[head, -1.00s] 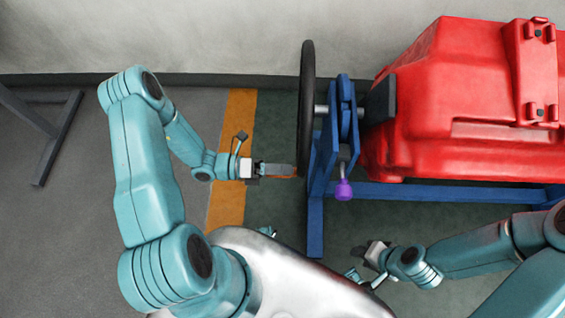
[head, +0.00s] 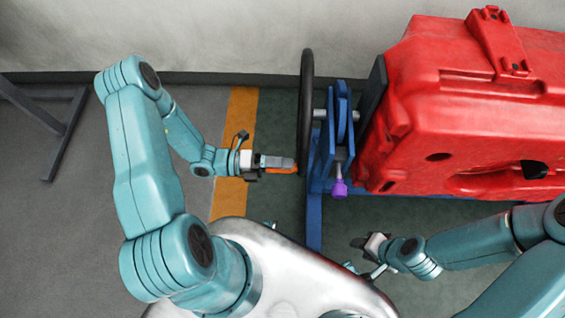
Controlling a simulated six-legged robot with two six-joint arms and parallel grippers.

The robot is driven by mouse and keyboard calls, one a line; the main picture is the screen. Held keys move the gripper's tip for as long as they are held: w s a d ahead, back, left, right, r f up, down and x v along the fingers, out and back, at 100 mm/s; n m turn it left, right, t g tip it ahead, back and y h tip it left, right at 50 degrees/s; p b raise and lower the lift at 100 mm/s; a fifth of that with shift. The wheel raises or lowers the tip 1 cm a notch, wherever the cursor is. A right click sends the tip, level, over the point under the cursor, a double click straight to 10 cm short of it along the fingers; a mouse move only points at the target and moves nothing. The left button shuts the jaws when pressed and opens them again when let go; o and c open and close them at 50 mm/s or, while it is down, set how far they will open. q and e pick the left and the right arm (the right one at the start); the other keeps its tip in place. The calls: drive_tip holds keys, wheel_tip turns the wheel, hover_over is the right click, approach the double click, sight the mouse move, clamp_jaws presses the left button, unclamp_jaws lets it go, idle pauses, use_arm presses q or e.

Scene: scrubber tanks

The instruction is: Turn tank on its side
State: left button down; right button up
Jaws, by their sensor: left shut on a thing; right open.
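The large red tank (head: 425,110) is mounted on a blue stand at the right. It is tilted, with a broad side holding an oval recess turned toward me. A black handwheel (head: 305,120), seen edge-on, is on the stand's left end. My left gripper (head: 272,164) is shut at the wheel's left side on what looks like its orange handle (head: 284,170); the fingers partly hide the grip. A purple knob (head: 339,188) hangs below the shaft bracket. My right gripper (head: 362,243) is open and empty, in front of the tank and clear of it.
The blue stand (head: 314,220) has a foot reaching toward me and a rail under the tank. A grey wall (head: 180,35) runs along the back. An orange floor stripe (head: 230,198) lies left of the wheel. A dark metal leg (head: 62,150) stands at far left.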

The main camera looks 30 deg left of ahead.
use_arm(q)
drive_tip(key=shift+w+a+r, duration=0.1)
drive_tip(key=shift+w+r, duration=0.05)
idle(0.5)
drive_tip(key=c, duration=0.8)
unclamp_jaws()
drive_tip(key=shift+o, duration=0.2)
drive_tip(key=b+v, duration=0.1)
drive_tip(key=v, duration=1.5)
drive_tip(key=shift+a, duration=0.25)
